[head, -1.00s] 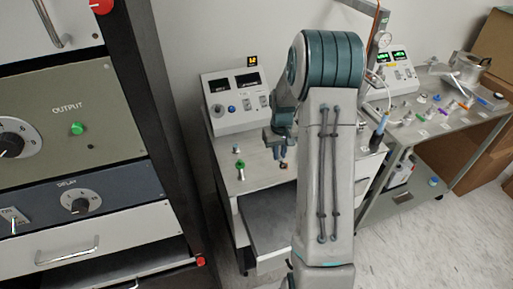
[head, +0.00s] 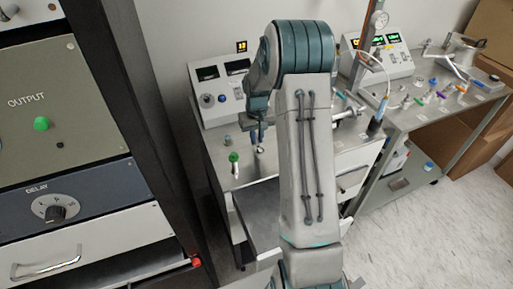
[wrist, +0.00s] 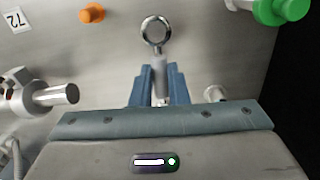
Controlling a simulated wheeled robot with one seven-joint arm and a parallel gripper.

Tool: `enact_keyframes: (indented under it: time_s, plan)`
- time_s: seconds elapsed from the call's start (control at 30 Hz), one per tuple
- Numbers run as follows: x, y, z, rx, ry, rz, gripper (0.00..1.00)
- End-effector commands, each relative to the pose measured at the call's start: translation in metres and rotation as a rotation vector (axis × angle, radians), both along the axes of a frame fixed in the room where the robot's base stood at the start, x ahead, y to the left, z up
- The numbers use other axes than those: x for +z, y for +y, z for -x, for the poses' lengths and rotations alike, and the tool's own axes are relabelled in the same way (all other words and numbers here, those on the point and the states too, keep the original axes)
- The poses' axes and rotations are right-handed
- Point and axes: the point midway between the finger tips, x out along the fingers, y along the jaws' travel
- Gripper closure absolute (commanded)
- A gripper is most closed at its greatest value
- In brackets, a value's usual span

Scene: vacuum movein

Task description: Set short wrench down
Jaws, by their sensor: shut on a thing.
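My gripper (wrist: 158,88) is shut on the short wrench (wrist: 156,34), a grey metal piece with a round ring end and a pale shank between the blue fingers. The ring points away from the fingers, over the grey metal bench top (wrist: 205,50). In the head view my gripper (head: 257,138) is low over the left bench, with the ring end of the wrench (head: 260,150) just below it. I cannot tell whether the wrench touches the bench top. Its rear end is hidden by the fingers.
A green-topped fitting (head: 234,160) stands left of my gripper. In the wrist view, an orange cap (wrist: 92,13) and a metal fitting (wrist: 45,95) lie left of the wrench. A control box (head: 222,90) stands behind.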

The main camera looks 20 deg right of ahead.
Motion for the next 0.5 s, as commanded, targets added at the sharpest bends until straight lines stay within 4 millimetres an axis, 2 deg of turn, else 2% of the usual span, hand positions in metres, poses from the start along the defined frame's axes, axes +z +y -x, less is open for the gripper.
enact_keyframes:
  time_s: [0.13, 0.3, 0.5]
  plan:
    - [-0.013, 0.002, 0.0, 0.0, 0.002, 0.0, 1.0]
    - [-0.039, 0.002, 0.0, 0.002, 0.001, 0.001, 1.0]
    - [-0.04, 0.002, -0.001, 0.002, 0.0, 0.001, 1.0]
